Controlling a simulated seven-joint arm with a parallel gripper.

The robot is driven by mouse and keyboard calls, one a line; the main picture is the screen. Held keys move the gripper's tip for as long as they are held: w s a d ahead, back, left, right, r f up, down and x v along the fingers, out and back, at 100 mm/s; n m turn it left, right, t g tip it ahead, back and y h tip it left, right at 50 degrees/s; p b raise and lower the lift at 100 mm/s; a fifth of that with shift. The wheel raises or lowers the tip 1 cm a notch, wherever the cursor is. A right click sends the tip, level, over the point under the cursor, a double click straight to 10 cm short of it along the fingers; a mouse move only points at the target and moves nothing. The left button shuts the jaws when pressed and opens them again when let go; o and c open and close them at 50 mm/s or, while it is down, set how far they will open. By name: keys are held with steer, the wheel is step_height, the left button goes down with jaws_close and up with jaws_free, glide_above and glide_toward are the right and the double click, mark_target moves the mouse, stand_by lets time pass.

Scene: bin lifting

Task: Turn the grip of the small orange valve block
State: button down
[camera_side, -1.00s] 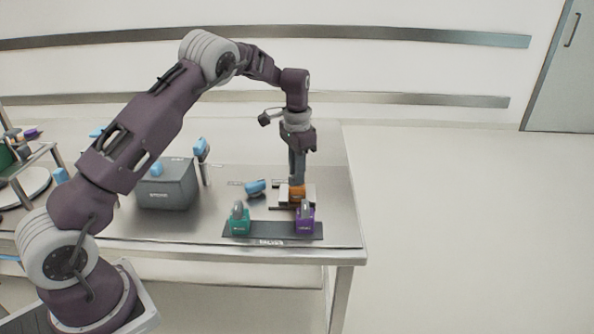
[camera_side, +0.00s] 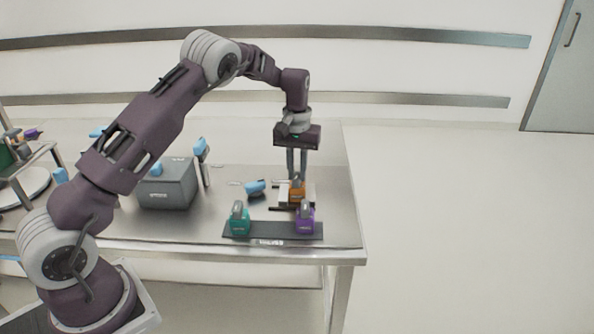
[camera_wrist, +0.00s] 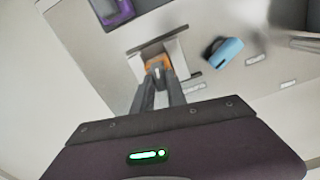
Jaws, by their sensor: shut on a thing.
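The small orange valve block (camera_side: 295,195) sits on a light plate on the table, behind the purple block. My gripper (camera_side: 297,178) points straight down over it, with its fingertips at the block's top. In the wrist view the orange block (camera_wrist: 156,64) shows just beyond my fingertips (camera_wrist: 160,82). The fingers are shut on its grip, which they mostly hide. The block stands upright in its place.
A green block (camera_side: 239,222) and a purple block (camera_side: 305,222) stand on a dark strip (camera_side: 272,231) in front. A blue object (camera_side: 255,187) lies to the left. A grey bin (camera_side: 168,186) stands further left. The table's right edge is close.

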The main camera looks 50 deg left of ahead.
mark_target(297, 174)
steer(key=shift+n, duration=0.9)
steer(key=c, duration=1.3)
jaws_free()
step_height(297, 174, up, 7)
steer(key=shift+r, duration=0.1)
